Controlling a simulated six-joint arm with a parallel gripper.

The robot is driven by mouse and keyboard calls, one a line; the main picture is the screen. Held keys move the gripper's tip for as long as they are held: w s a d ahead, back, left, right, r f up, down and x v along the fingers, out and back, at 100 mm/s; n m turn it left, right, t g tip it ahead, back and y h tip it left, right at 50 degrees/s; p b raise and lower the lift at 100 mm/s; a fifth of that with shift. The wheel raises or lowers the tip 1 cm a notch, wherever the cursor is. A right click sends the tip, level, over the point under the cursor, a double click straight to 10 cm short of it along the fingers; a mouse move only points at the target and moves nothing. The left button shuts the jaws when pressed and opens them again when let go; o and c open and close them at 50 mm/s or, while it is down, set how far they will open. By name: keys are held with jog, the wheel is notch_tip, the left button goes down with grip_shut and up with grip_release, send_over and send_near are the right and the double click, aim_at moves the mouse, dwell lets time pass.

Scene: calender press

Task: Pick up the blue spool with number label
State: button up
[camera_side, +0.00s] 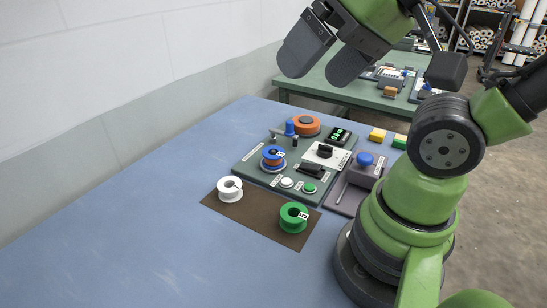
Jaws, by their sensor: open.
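A blue spool (271,154) with a small white label on its upper face sits at the left front of the dark green control panel (247,151). The label's number is too small to read. My gripper (317,72) is high in the upper middle of the picture, well above the panel and apart from the spool. Its two dark fingers are spread, with nothing between them.
A white spool (229,193) and a labelled green spool (293,217) are on a brown mat (256,219) in front. The panel carries an orange disc (304,123), a blue peg, a display and buttons. A blue-knobbed lever unit (351,191) stands right. The blue table is clear at left.

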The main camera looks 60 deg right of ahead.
jog(key=w+d+f+n+g+h, duration=0.1)
jog(key=w+d+g, duration=0.1)
jog(key=w+d, duration=0.35)
jog(key=n+g+h, duration=0.1)
jog(key=n+g, duration=0.2)
jog(key=g, duration=0.2)
send_over(273, 151)
notch_tip(273, 151, down, 21)
jog(key=shift+w+d+f, duration=0.1)
jog(key=shift+f, duration=3)
jog(key=c, duration=1)
